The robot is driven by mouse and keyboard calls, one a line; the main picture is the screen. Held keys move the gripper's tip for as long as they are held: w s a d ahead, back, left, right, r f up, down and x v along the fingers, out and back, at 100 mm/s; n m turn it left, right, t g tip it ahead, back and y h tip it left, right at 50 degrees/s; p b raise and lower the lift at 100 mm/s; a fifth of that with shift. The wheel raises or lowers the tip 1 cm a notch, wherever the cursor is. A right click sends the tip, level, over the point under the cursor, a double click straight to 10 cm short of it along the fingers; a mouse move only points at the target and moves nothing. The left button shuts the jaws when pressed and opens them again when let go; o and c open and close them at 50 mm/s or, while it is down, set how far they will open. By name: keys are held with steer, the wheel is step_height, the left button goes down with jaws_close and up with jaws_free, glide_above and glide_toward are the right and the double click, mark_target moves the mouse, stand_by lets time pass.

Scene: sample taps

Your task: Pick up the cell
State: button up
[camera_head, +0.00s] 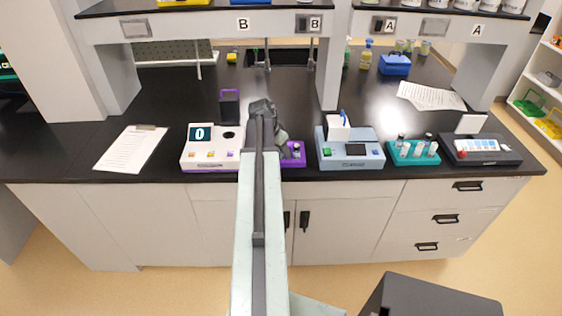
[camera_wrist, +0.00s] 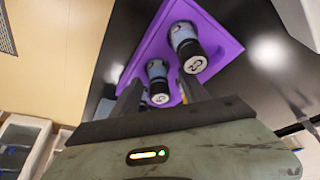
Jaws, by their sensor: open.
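The purple rack (camera_head: 299,161) stands near the counter's front edge, just right of my gripper (camera_head: 263,106), which partly hides it. In the wrist view the purple rack (camera_wrist: 222,30) holds small blue-grey cells with dark caps and white marked tops. One cell (camera_wrist: 156,70) shows between the two dark fingers of my open gripper (camera_wrist: 161,82); I cannot tell whether it is within the jaws in depth. Another cell (camera_wrist: 183,38) stands to the right, its top reading about "C2". A further one behind the right finger is mostly hidden.
A white instrument (camera_head: 210,148) showing "0" stands left of the rack, with a dark purple-handled holder (camera_head: 229,106) behind. A grey-blue instrument (camera_head: 349,150) and a teal rack (camera_head: 414,154) stand right. A clipboard (camera_head: 131,149) lies left. A shelf (camera_head: 205,27) crosses above.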

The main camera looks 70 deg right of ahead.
jaws_close()
